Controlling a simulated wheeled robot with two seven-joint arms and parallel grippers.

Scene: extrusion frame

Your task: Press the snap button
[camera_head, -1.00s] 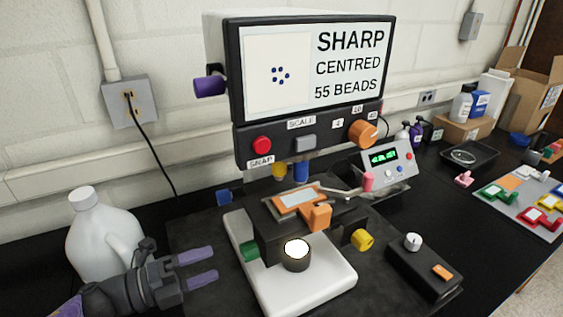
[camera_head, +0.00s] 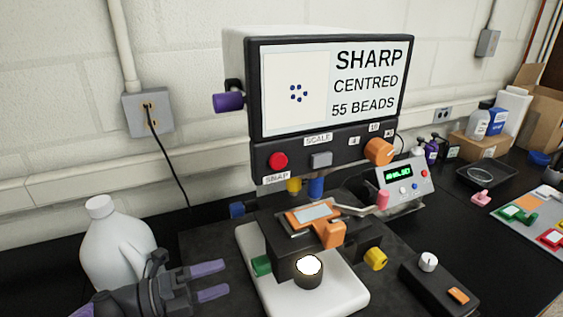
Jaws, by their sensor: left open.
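The red snap button (camera_head: 278,161) is on the front panel of the microscope's screen unit (camera_head: 330,148), at its left end. The label SNAP (camera_head: 277,178) sits just below it. The screen (camera_head: 333,88) reads SHARP, CENTRED, 55 BEADS beside a picture of several blue dots. My left gripper (camera_head: 228,281) is open and empty at the lower left. Its two purple fingers point right, well below the button and apart from it. My right gripper is not in view.
The microscope stage (camera_head: 296,245) with a lit lamp (camera_head: 308,265) stands right of my left gripper. A white jug (camera_head: 112,250) is close behind that gripper. A purple knob (camera_head: 229,102) juts left from the screen unit. A control box (camera_head: 437,280) stands right.

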